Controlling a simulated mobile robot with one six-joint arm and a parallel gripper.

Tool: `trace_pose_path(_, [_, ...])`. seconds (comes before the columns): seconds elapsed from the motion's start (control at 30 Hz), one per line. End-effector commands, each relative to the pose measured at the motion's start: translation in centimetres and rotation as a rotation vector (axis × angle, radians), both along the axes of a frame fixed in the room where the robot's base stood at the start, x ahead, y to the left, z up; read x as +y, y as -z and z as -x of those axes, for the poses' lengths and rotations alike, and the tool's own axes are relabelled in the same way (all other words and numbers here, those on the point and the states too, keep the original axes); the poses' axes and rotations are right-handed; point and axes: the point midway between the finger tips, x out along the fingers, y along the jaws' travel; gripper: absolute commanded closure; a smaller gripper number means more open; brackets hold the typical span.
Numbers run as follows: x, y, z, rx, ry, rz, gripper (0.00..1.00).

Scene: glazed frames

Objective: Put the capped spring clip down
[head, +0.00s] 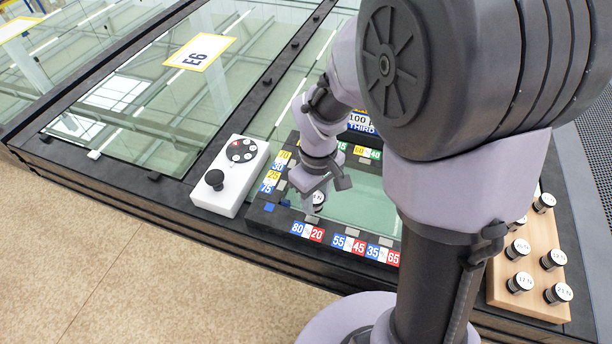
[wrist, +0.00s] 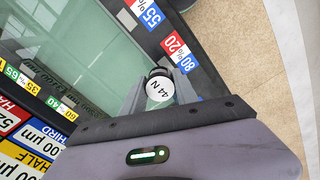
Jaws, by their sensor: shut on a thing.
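The capped spring clip (wrist: 160,88) has a white round cap reading "44 N" and a dark body. My gripper (wrist: 163,97) is shut on it, with a finger at either side. In the head view the clip (head: 319,198) shows small at the tip of my gripper (head: 317,196). It is over the near left corner of a dark frame (head: 272,222) around a greenish glass pane (head: 372,212). I cannot tell whether the clip touches the frame or glass.
Coloured number tags, such as "80" and "20" (head: 308,231), line the frame. A white box (head: 231,176) with a black knob stands close on the left. A wooden block (head: 537,297) with several capped clips is at right. Large glazed panels (head: 150,110) lie behind.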

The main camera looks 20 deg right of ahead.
Motion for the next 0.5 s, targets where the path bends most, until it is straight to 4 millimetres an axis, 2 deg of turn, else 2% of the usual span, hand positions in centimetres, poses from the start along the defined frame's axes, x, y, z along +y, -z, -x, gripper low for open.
trace_pose_path(0.17, [0.1,3.6,-0.2,0.003,-0.001,0.000,1.00])
trace_pose_path(0.5, [0.1,3.9,-0.2,0.000,-0.001,0.000,1.00])
